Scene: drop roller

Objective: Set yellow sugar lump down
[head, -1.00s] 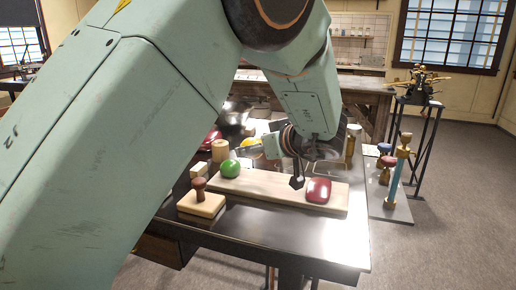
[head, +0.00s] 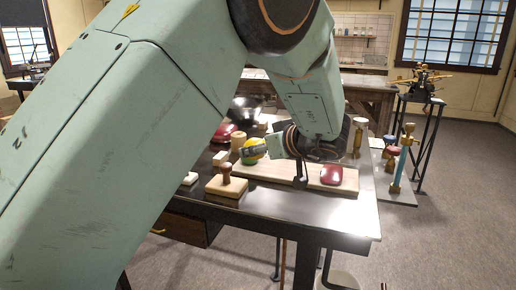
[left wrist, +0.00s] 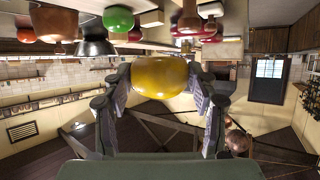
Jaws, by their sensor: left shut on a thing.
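The yellow sugar lump (left wrist: 158,77) is a smooth rounded block, held between the two fingers of my left gripper (left wrist: 158,90) in the left wrist view. In the head view the yellow lump (head: 258,146) shows beside the fingers of my left gripper (head: 250,152), over the far left part of a pale wooden board (head: 270,180). It partly hides a green lump (head: 240,161). Whether the yellow lump touches the board or the green lump cannot be told. A red lump (head: 331,174) lies on the board's right end. My right gripper is not in view.
A wooden-handled stamp (head: 227,175) stands on a block left of the board. A tan cylinder (head: 238,142), a dark bowl (head: 246,106) and another red thing (head: 220,132) are behind. The dark table's front strip (head: 300,212) is clear.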

